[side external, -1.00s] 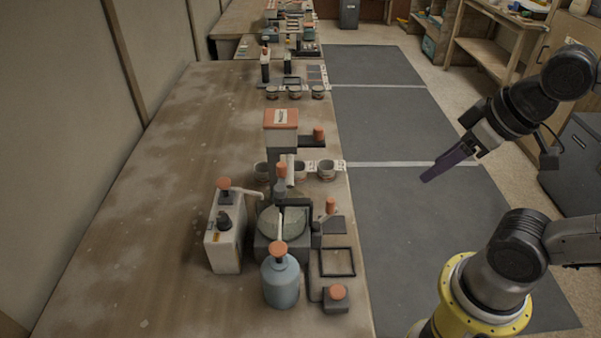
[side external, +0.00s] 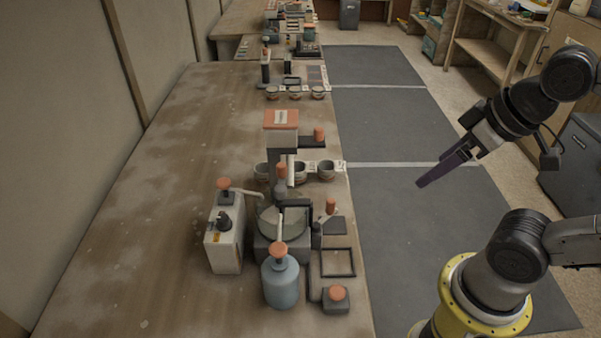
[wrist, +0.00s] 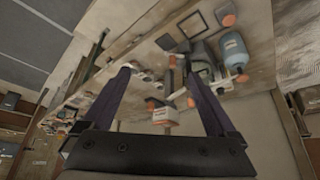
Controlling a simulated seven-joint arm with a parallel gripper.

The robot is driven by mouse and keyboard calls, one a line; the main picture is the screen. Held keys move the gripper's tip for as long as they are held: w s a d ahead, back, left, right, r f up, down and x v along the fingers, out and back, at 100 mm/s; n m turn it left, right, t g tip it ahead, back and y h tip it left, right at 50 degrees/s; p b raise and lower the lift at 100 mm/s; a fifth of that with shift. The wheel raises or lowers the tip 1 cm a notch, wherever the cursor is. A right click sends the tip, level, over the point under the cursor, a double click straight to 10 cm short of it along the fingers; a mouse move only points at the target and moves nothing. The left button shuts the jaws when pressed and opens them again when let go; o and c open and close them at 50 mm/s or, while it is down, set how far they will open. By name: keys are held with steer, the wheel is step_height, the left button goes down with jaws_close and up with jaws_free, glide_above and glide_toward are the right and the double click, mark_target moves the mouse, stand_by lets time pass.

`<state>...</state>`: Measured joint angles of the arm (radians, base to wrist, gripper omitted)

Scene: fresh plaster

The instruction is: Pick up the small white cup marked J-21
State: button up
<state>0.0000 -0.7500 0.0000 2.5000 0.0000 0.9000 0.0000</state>
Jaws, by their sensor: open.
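Several small cups stand on the workbench in the side external view. One group sits mid-bench in a row: a right cup (side external: 326,168), a middle cup (side external: 300,172) and a left cup (side external: 262,171) partly hidden by equipment. A farther row has a left cup (side external: 272,93), a middle cup (side external: 295,92) and a right cup (side external: 318,92). No J-21 mark is readable, so I cannot tell which cup bears it. My gripper (side external: 420,184) is over the grey floor, right of the bench, apart from all cups. It also shows in the wrist view (wrist: 160,90), purple fingers spread and empty.
The bench (side external: 130,220) carries a blue bottle (side external: 281,283), a white canister (side external: 224,240), a round grey basin (side external: 284,222) and a box with an orange lid (side external: 281,119). A black frame (side external: 338,263) lies near the bench edge. Bare bench lies to the left.

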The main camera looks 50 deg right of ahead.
steer(key=w+r+n+g, duration=0.1)
steer(key=w+r+n, duration=0.1)
steer(key=w+r, duration=0.75)
steer(key=n+g, duration=0.5)
steer(key=n, duration=0.2)
glide_above(314, 166)
step_height(314, 166, down, 5)
steer(key=f, duration=2.3)
steer(key=shift+s+a+f, duration=0.15)
steer(key=shift+s+a, duration=0.1)
steer(key=shift+a, duration=0.05)
steer(key=shift+w+d+f, duration=0.1)
steer(key=shift+d+f, duration=0.05)
steer(key=shift+f, duration=1.45)
steer(key=shift+w+d+f, duration=0.1)
steer(key=shift+f, duration=1.45)
steer(key=c, duration=1.4)
